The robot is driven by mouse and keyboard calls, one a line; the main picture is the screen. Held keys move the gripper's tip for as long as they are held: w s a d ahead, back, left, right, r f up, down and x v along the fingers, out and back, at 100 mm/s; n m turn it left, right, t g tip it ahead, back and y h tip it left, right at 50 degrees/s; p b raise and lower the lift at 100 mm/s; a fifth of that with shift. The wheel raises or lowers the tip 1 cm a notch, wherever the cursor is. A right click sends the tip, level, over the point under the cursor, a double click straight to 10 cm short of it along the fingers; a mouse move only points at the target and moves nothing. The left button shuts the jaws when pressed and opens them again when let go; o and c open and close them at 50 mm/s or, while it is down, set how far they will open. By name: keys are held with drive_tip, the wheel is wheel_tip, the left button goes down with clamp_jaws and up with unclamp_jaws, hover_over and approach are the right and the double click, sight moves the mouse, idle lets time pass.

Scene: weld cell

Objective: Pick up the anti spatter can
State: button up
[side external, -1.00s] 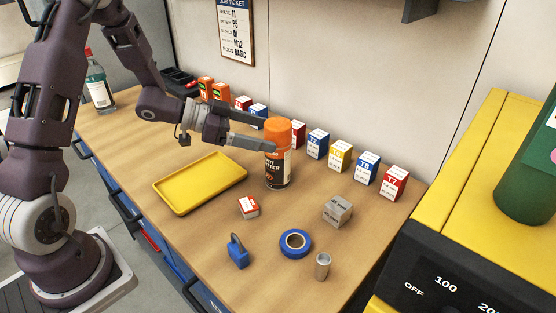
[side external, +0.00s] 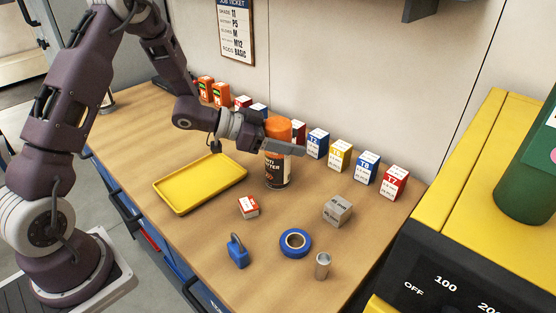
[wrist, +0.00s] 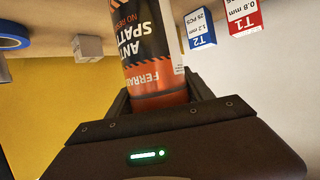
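The anti spatter can (side external: 277,172), dark-labelled with an orange top, stands upright on the bench. In the wrist view the can (wrist: 150,55) appears upside down, its orange part nearest me. My gripper (side external: 285,144) is level at the can's upper part, with the fingers on either side of it. In the wrist view my gripper (wrist: 160,97) looks open around the can, with a very narrow gap at the right finger; contact at the left finger is unclear. The near finger hides part of the can's top in the side view.
A yellow tray (side external: 200,183) lies left of the can. Several small boxes stand behind, including a blue T2 box (side external: 317,144) and a yellow one (side external: 340,155). In front are a grey block (side external: 337,210), blue tape (side external: 295,243), padlock (side external: 238,252), metal cylinder (side external: 322,265) and red-white box (side external: 248,207).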

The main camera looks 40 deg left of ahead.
clamp_jaws()
drive_tip(key=shift+r, duration=0.1)
